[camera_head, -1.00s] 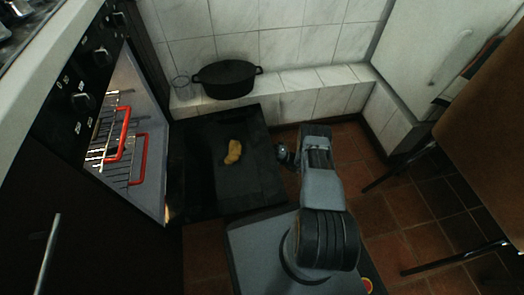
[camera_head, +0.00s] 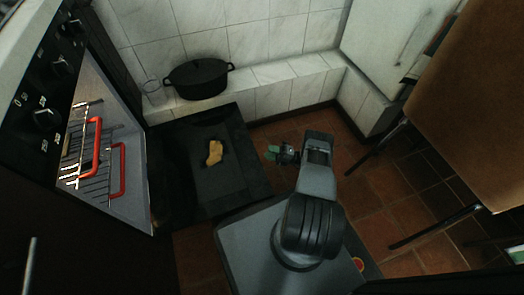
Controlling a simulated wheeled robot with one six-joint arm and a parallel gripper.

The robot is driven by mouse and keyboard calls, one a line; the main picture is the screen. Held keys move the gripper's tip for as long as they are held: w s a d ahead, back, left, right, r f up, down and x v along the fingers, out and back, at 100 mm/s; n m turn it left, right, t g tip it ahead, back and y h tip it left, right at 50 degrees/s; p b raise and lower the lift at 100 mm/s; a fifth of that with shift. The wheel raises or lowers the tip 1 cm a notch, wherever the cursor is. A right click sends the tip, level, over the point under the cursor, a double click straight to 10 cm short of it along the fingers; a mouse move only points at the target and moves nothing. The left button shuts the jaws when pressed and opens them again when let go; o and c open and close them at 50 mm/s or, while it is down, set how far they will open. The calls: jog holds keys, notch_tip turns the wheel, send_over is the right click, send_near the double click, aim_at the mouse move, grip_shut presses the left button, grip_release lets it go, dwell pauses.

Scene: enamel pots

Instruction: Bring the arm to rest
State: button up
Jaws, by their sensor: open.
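My arm is folded over my base. My gripper (camera_head: 271,153) points left at the arm's far end, with small greenish fingertips that stand apart and hold nothing. It is over the tiled floor, just right of the open black oven door (camera_head: 240,180). A yellowish-brown food piece (camera_head: 214,153) lies on that door, left of my gripper and apart from it.
A black lidded pot (camera_head: 199,80) and a clear glass (camera_head: 153,92) stand on the white tiled ledge (camera_head: 265,74). Oven racks with red handles (camera_head: 96,148) show at left. A brown table (camera_head: 470,90) with thin black legs is at right. Floor between is clear.

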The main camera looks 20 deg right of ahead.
jog(key=shift+s+d+f, duration=0.2)
jog(key=shift+s+d, duration=0.1)
jog(key=shift+d, duration=0.2)
dwell(0.3)
